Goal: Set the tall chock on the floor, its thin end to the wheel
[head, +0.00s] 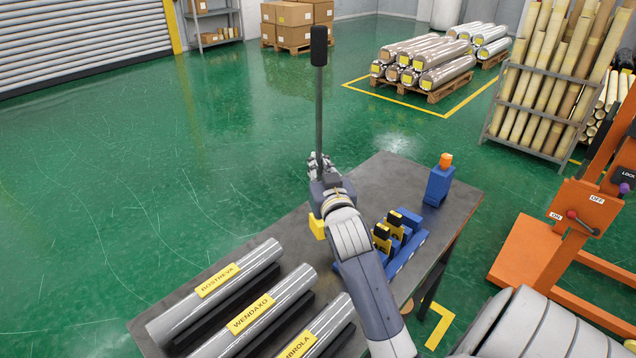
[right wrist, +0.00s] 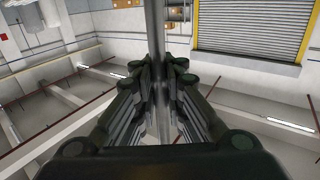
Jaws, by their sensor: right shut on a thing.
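My right gripper (head: 320,165) is shut around a dark upright rod with a black grip on top, which I take to be the handle of the tall chock (head: 319,100). A yellow block (head: 317,227) shows below the gripper, beside the table edge; it looks like the chock's foot, but its thin end cannot be made out. In the right wrist view the rod (right wrist: 155,40) runs between the closed fingers (right wrist: 158,100). The green floor (head: 120,180) is open to the left. I cannot make out a wheel. My left gripper is not in view.
An orange machine (head: 530,250) stands right. Pallets of rolls (head: 425,65) stand behind.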

